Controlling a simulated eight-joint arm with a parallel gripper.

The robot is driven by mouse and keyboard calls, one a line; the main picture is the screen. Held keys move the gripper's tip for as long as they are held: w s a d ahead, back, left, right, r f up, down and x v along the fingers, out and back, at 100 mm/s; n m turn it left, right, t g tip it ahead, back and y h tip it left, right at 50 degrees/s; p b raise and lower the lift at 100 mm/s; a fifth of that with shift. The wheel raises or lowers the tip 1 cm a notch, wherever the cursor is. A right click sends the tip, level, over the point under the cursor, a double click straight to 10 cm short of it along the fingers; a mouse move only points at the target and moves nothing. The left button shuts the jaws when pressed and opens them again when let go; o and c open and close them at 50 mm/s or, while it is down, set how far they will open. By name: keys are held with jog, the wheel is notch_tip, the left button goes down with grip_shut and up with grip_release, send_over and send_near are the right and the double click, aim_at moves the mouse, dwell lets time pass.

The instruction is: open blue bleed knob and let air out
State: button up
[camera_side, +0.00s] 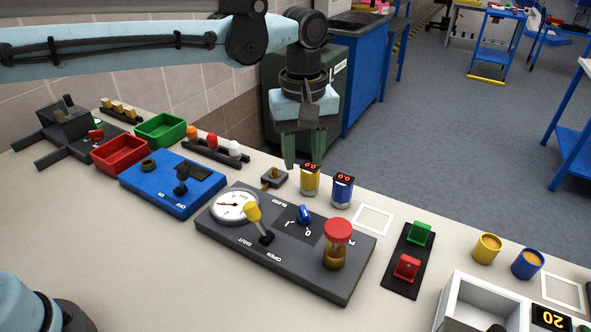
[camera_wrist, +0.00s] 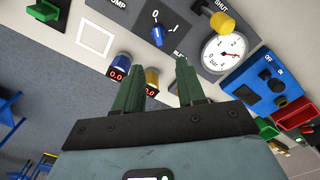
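The blue bleed knob (camera_side: 305,214) sits on a dark square of the grey panel (camera_side: 290,276). It also shows in the wrist view (camera_wrist: 157,37), near the marks 0 and I; I cannot tell surely which it points to. The pressure gauge (camera_side: 232,206) has a white dial with a red needle; it also shows in the wrist view (camera_wrist: 224,53). My gripper (camera_side: 302,160) hangs behind the panel, fingers down, apart from the knob. In the wrist view its fingers (camera_wrist: 160,76) are spread with nothing between them, below the knob.
On the panel, a yellow-handled lever (camera_side: 253,213) stands left of the knob, and a red pump button (camera_side: 338,231) right of it. Yellow (camera_side: 310,181) and blue (camera_side: 342,191) display cylinders stand behind. A blue switch box (camera_side: 172,186) lies left. Free table lies in front.

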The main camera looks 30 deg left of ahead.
aim_at(304, 210)
jog(key=f, duration=1.2)
jog(key=shift+d+f, duration=0.2)
grip_shut()
